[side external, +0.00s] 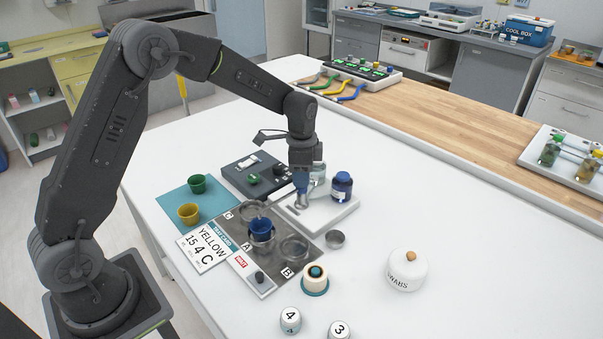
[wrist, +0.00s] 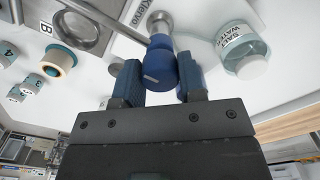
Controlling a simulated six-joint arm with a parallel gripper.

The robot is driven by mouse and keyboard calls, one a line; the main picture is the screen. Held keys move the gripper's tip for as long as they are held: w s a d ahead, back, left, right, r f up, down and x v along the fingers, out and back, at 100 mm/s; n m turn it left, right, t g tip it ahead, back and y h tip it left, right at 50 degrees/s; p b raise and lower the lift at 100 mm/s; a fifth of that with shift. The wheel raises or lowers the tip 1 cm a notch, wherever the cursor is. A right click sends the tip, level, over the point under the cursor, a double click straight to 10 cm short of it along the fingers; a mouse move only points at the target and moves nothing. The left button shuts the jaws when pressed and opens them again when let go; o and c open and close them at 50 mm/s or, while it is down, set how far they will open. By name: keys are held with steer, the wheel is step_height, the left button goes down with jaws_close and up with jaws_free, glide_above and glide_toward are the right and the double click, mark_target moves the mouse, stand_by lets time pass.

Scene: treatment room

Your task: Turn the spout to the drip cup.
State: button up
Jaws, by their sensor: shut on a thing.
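My gripper (wrist: 160,82) is shut on a blue knob (wrist: 160,66) with a white mark, at the metal dispenser head. The thin metal spout (wrist: 112,18) runs from the head to the upper left in the wrist view. In the side view my gripper (side external: 301,184) points down over the white dispenser base (side external: 327,214) and hides most of the knob and spout. A small metal cup (side external: 335,239), which looks like the drip cup, stands in front of the base. I cannot tell exactly where the spout's tip points.
A dark blue jar (side external: 341,187) and a salt water jar (wrist: 243,50) stand close to my gripper. A grey board (side external: 222,232) with lettered rings holds a blue cup (side external: 261,229). A swabs pot (side external: 407,271) is at the right.

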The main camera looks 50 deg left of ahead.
jaws_close()
steer(key=shift+n, duration=0.3)
steer(key=n, duration=0.3)
steer(key=shift+n, duration=0.4)
steer(key=n, duration=0.3)
steer(key=shift+n, duration=0.3)
steer(key=n, duration=0.8)
steer(key=shift+n, duration=0.3)
